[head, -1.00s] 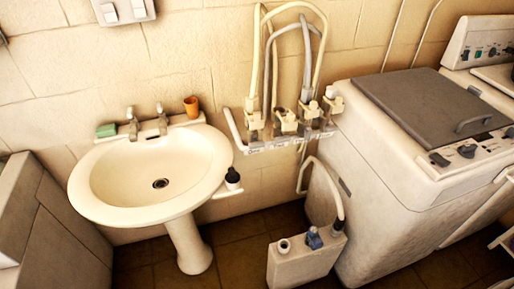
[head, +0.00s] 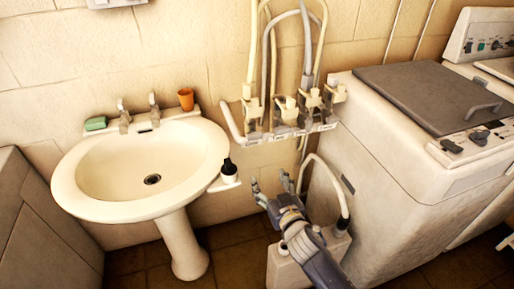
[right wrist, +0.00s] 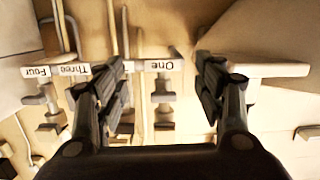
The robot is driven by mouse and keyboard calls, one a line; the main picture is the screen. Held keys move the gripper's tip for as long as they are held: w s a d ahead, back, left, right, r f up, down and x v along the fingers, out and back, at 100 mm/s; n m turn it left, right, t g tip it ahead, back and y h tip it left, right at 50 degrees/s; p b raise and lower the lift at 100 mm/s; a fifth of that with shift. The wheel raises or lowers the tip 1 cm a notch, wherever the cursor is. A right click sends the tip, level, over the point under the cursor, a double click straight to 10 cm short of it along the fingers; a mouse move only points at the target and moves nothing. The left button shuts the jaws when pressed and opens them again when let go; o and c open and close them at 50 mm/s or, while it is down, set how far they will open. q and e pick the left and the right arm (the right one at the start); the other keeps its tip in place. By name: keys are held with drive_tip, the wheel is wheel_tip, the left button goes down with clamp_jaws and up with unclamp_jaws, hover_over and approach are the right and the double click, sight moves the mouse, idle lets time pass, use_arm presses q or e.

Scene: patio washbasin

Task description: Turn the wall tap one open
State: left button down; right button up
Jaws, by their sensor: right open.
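Several cream wall taps stand in a row on a labelled rail (head: 268,138) on the wall between the basin and the washing machine. Wall tap one (head: 252,110) is the leftmost in the head view. In the right wrist view the picture is upside down; the label "One" (right wrist: 165,65) and its tap (right wrist: 163,105) show in the gap between my fingers, beyond them. My right gripper (head: 271,186) is open and empty, below the rail and apart from the tap. The left finger hides the label between "One" and "Three" (right wrist: 75,69). My left gripper is not in view.
The washbasin (head: 95,205) stands left, with an orange cup (head: 186,98), green soap (head: 95,123) and a dark bottle (head: 229,168) at its edges. Hoses (head: 307,40) rise from the taps. A pale box (head: 285,265) stands below my gripper, and a washing machine (head: 375,180) right.

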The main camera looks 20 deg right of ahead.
drive_tip(key=t, duration=0.2)
approach(255, 138)
drive_tip(key=s, duration=0.2)
drive_tip(key=w, duration=1)
drive_tip(key=shift+w+r+p, duration=0.15)
drive_tip(key=shift+w+p, duration=0.15)
drive_tip(key=c, duration=1.1)
